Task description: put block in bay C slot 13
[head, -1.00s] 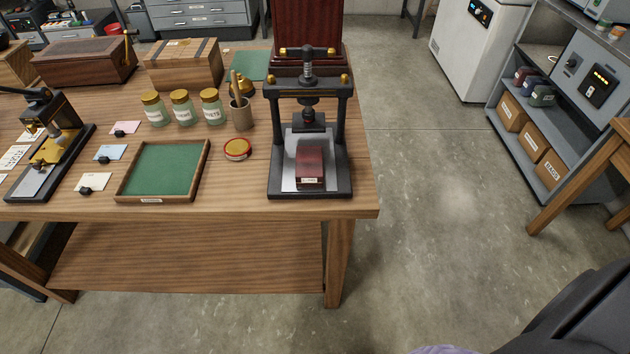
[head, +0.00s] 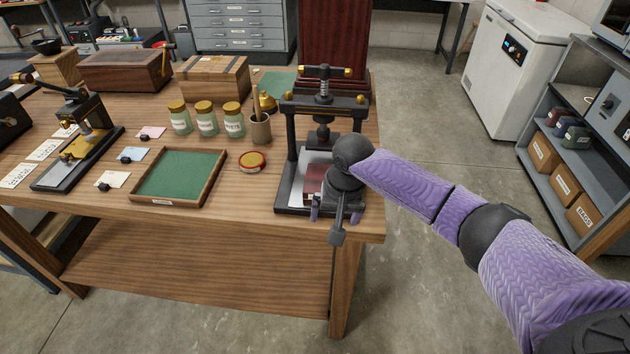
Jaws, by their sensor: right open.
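The block (head: 314,178) is dark red and lies on the pale plate of the black screw press at the right end of the wooden table. My right gripper (head: 328,216) is in front of the press, at its near edge, and hides much of the block. The right gripper is open, with its fingers pointing down; whether it touches the block cannot be told. My left gripper is not in view. No bay or slot with the mark C or 13 can be made out.
The black press (head: 289,150) stands near the table's right edge.

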